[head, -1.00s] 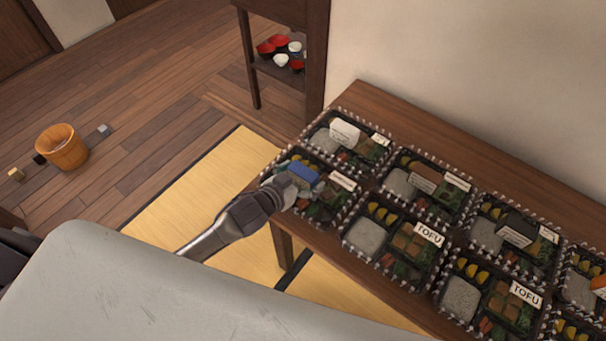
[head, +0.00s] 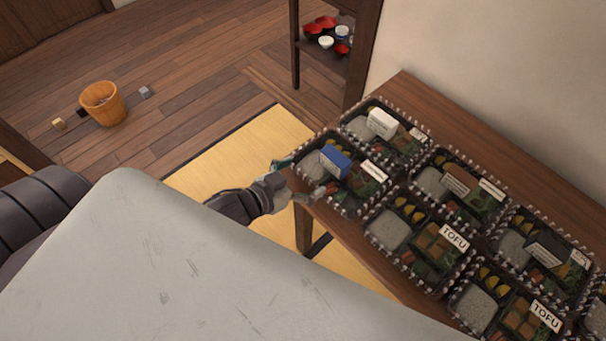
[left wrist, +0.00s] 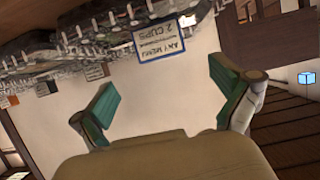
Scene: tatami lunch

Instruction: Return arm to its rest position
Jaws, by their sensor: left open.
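My left gripper (head: 295,180) is at the near left edge of the table in the head view, beside a bento box (head: 343,203). Its two green-padded fingers (left wrist: 167,103) are spread apart and empty in the left wrist view. A card reading "ANY MENU 2 CUPS" (left wrist: 163,36) hangs near the top of the left wrist view, beyond the fingers. My right gripper is in neither view.
Several bento boxes, some labelled TOFU (head: 453,238), fill the wooden table (head: 480,127). A shelf with bowls (head: 326,42) stands behind. A wooden bucket (head: 103,103) and small blocks sit on the floor at left. The tatami mat (head: 240,155) beside the table is clear.

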